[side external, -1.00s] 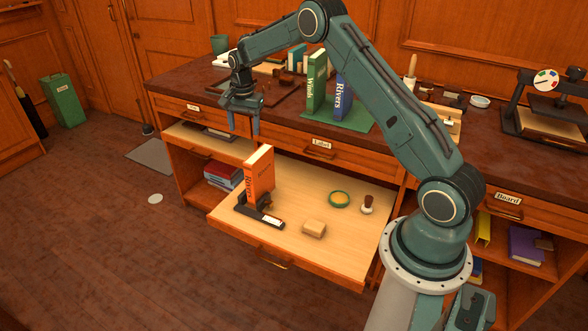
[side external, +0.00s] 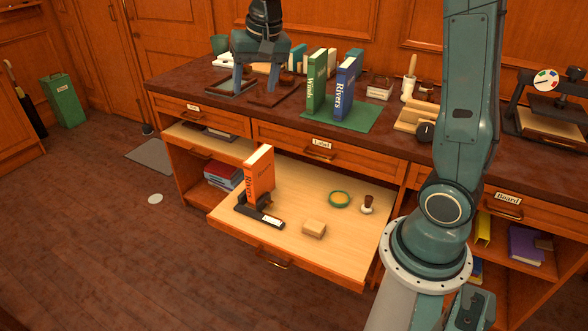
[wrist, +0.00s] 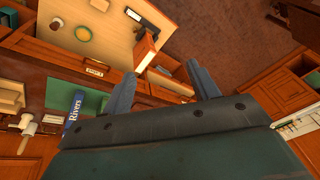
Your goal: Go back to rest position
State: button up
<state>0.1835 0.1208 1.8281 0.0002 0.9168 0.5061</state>
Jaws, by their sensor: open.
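My gripper (side external: 257,82) is in the upper part of the side external view, above the left part of the dark desk top (side external: 185,83). Its two fingers point down and stand apart with nothing between them. In the wrist view my gripper (wrist: 163,88) also shows its two fingers spread and empty. The orange book (side external: 259,176) stands upright on the pulled-out board (side external: 300,195), beside a dark bookend (side external: 262,217), well below and apart from my gripper.
A green book (side external: 316,82) and the blue Rivers book (side external: 344,88) stand on a green mat (side external: 365,119). The board also holds a green ring dish (side external: 339,199), a tan block (side external: 314,228) and a stamp (side external: 367,204). A press (side external: 550,110) stands at the right.

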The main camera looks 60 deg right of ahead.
jog(key=s+a+n+t, duration=0.1)
jog(key=s+a+n, duration=0.3)
jog(key=s, duration=0.8)
jog(key=s+a+n+t, duration=0.1)
jog(key=s+a+n, duration=0.2)
jog(key=s, duration=0.9)
jog(key=shift+s+a+r+n+y, duration=0.2)
jog(key=shift+a+r+n+y, duration=0.1)
jog(key=shift+a+n, duration=0.1)
